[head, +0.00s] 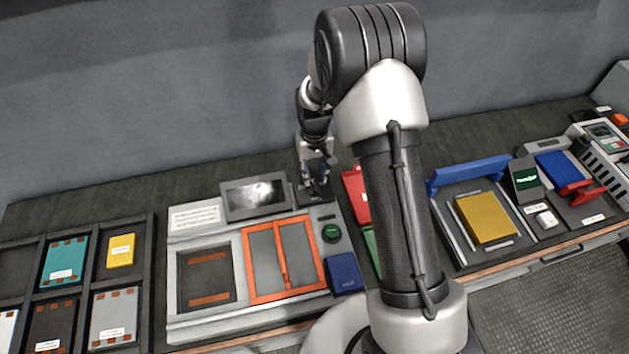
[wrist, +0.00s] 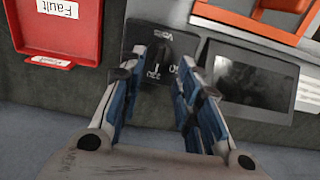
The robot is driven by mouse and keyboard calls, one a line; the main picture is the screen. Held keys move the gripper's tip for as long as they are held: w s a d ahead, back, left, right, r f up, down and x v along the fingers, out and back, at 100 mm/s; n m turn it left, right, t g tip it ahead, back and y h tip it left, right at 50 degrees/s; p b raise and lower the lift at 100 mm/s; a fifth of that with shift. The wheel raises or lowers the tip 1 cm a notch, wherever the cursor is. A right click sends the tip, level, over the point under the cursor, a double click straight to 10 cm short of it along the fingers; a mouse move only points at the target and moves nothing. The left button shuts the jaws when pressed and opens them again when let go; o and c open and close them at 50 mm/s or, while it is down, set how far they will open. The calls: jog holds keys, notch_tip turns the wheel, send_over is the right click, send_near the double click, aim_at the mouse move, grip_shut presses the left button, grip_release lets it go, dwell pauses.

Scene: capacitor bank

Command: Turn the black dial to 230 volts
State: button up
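The black dial (wrist: 158,48) sits on a small dark panel (wrist: 135,32) in the wrist view, with white markings beside it. The markings are small and partly blurred, so I cannot tell which voltage the dial points to. My gripper (wrist: 160,64) is open, with one blue-padded finger on each side of the dial. I see no clear contact between the fingers and the dial. In the head view my gripper (head: 315,165) points down at the dark panel (head: 316,192) at the back of the bench, and it hides most of the dial.
A dark screen (wrist: 252,76) stands beside the panel, and a red tray labelled Fault (wrist: 62,38) is on its other side. In the head view, an orange-framed double door (head: 283,258), a green button (head: 331,233) and a blue block (head: 345,272) lie in front.

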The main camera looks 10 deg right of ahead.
aim_at(315, 188)
notch_tip(315, 188, up, 6)
jog(key=shift+f, duration=0.2)
dwell(0.5)
